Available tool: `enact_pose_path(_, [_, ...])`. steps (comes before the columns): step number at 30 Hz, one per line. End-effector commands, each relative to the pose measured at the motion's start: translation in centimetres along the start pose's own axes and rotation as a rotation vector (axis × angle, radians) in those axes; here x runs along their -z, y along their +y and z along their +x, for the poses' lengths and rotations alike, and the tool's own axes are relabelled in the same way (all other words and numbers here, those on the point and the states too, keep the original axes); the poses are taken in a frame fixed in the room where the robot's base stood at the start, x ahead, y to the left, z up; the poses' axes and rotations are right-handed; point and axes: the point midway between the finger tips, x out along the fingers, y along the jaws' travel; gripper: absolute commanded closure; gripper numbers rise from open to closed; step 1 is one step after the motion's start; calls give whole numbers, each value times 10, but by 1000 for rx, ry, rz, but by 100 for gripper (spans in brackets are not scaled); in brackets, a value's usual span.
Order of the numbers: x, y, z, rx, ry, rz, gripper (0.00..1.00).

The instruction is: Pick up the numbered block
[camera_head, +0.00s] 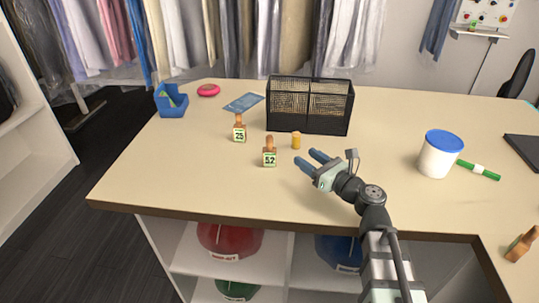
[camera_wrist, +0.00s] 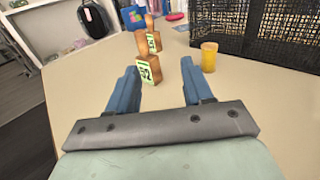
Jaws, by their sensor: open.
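A small wooden stamp-like block (camera_head: 270,154) with a green-edged label reading 52 stands on the table left of my gripper. A similar block (camera_head: 239,131) labelled 25 stands behind it, to the left. A third wooden block (camera_head: 522,245) lies at the lower right table edge; its number cannot be seen. My gripper (camera_head: 305,156) is open and empty, its blue fingers pointing left toward the 52 block. In the wrist view the 52 block (camera_wrist: 149,71) is ahead between the finger lines, nearer the left finger, with the 25 block (camera_wrist: 151,43) beyond it.
A blue bin (camera_head: 171,103) stands far left. The front-left table is clear.

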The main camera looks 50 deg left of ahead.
Motion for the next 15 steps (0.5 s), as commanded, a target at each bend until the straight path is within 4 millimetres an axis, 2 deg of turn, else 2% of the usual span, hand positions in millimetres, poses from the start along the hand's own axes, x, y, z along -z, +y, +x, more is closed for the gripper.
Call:
enact_pose_path(3, [0, 13, 0, -64, 2, 3, 49])
enact_pose_path(7, [0, 18, 7, -90, 2, 5, 49])
enact_pose_path(15, [1, 21, 52, -90, 2, 6, 49])
